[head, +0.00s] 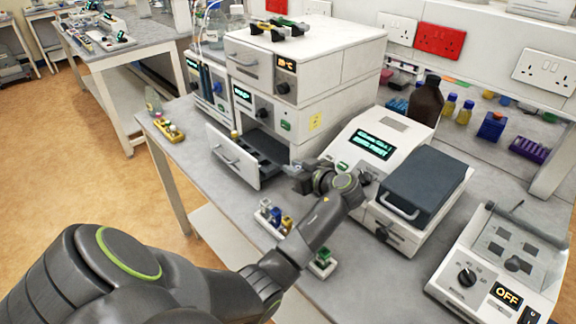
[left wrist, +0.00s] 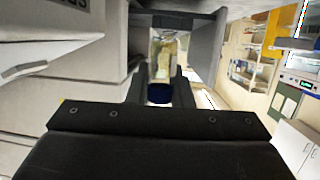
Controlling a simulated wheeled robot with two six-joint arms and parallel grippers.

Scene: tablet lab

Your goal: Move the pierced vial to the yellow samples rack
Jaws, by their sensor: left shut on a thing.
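My left gripper (head: 296,176) is in front of the open drawer of the white stacked instrument in the head view. In the left wrist view, the left gripper (left wrist: 163,52) is shut on a vial (left wrist: 164,60) with a dark blue cap and pale yellowish contents. The vial lies between the two dark fingers. I cannot make it out in the head view, nor whether its cap is pierced. A yellow rack (head: 172,133) with a few small capped vials stands at the bench's left edge. My right gripper is not in view.
The open drawer (head: 232,160) juts out, with a yellow-topped item in it. A small white rack with vials (head: 270,216) and a green-capped item (head: 323,260) stand on the bench near my forearm. Right are a white instrument (head: 375,150) and a hotplate-like device (head: 495,265).

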